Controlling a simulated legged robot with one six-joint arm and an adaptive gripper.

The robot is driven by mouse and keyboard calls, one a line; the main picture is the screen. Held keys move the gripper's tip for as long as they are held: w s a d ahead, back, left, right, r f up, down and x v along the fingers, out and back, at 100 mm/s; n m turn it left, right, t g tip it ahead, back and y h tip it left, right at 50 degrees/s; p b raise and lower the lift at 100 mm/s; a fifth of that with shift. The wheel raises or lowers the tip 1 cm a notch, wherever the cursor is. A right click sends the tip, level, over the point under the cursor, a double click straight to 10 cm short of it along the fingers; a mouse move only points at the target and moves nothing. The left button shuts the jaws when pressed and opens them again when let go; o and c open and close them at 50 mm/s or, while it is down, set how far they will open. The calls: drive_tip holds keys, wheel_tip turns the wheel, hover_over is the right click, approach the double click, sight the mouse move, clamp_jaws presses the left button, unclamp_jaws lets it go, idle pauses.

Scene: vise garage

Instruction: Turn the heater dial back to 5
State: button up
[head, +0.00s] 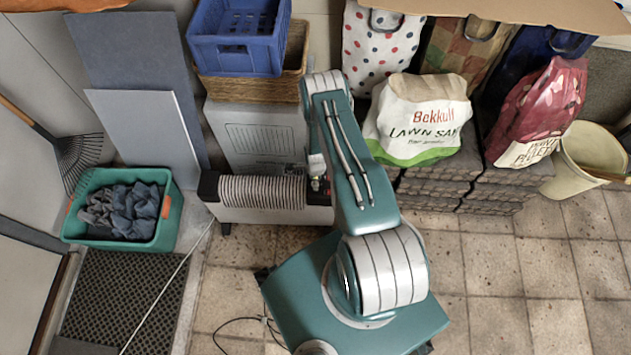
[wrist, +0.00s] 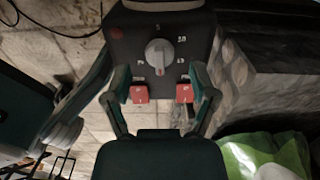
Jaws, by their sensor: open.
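The heater (head: 262,192) is a low pale radiator with a ribbed top, left of my arm in the head view. Its right end is behind my arm. In the wrist view its dark control panel (wrist: 203,22) faces me. The round grey dial (wrist: 160,52) has marks around it; a 5 appears at the top. Two red switch-like blocks (wrist: 141,94) sit below the dial. My gripper (wrist: 162,80) is open, its fingers apart on either side of the blocks, with nothing between them held.
A green tub (head: 165,222) of dark cloth stands left of the heater, and a pale cable (head: 165,285) crosses the floor. A blue crate (head: 237,55) is behind. Stacked dark briquettes (head: 440,185) and a lawn bag (head: 418,118) stand close on the right. Tiled floor is free at lower right.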

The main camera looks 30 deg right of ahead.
drive_tip(key=shift+f, duration=0.9)
clamp_jaws()
